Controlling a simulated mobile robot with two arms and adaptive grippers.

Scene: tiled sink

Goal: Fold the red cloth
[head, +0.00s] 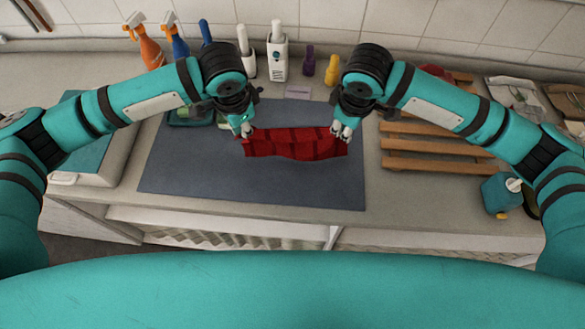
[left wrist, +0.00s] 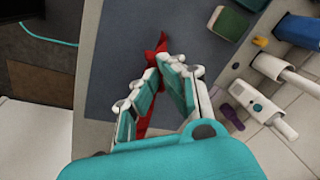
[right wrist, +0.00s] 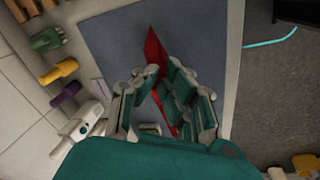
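The red cloth (head: 295,146) is a wide strip between my two grippers, over the grey mat (head: 190,165); its lower edge is wavy. My left gripper (head: 244,127) is at its upper left corner, and my right gripper (head: 343,129) is at its upper right corner. In the left wrist view, the fingers (left wrist: 160,68) are close together with red cloth (left wrist: 154,52) at their tips. In the right wrist view, the fingers (right wrist: 162,68) also close in on red cloth (right wrist: 154,47). Both grippers look shut on it; the fingers partly hide the pinched parts.
Spray bottles (head: 150,48), a white dispenser (head: 276,55), and purple and yellow bottles (head: 332,70) line the back. A green sponge (left wrist: 228,22) lies at the mat's back left. A wooden rack (head: 425,145) is at right. The mat's front is clear.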

